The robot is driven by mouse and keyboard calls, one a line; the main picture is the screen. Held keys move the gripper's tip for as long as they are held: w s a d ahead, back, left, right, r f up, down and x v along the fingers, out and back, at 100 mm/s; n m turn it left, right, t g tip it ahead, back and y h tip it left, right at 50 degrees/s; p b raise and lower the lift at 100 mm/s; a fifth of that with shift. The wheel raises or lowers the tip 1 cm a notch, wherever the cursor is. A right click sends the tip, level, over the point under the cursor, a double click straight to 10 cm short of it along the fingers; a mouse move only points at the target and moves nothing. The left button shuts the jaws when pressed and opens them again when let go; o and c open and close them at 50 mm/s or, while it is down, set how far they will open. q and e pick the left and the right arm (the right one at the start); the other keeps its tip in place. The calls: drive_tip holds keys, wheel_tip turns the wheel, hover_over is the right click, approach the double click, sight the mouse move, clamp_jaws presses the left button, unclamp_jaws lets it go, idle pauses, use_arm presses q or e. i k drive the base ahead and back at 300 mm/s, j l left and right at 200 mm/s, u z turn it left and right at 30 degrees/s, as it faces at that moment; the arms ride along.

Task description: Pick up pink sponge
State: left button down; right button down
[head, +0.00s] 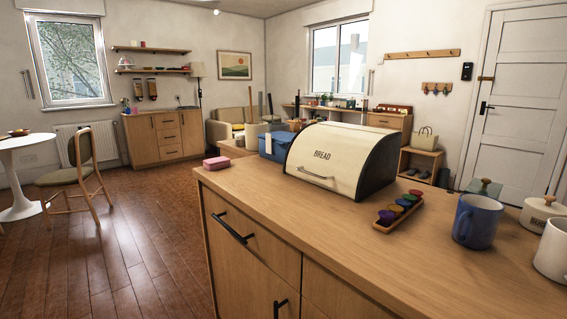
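The pink sponge (217,163) lies flat near the far left corner of the wooden counter, close to its left edge. It is small and block-shaped, and nothing touches it. Neither of my grippers shows in the head view.
On the counter (330,222), a cream bread box (325,157) stands right of the sponge, with a blue container (273,146) behind it. A tray of coloured pieces (398,211), a blue mug (477,221) and white crockery (552,249) stand to the right.

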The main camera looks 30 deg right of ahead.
sight(215, 164)
drive_tip(key=z, duration=0.55)
drive_tip(key=i+j+z, duration=0.1)
drive_tip(key=i+j, duration=0.15)
drive_tip(key=i+j+z, duration=0.25)
drive_tip(key=i+j, duration=0.2)
drive_tip(key=j, duration=0.15)
drive_tip(key=i+j+z, duration=0.25)
drive_tip(key=i+j, duration=0.2)
drive_tip(key=j, duration=0.2)
drive_tip(key=i+j+z, duration=0.15)
drive_tip(key=j, duration=0.2)
drive_tip(key=i+j+z, duration=0.1)
drive_tip(key=j, duration=0.25)
drive_tip(key=i+j+z, duration=0.15)
drive_tip(key=j, duration=0.25)
drive_tip(key=i, duration=0.1)
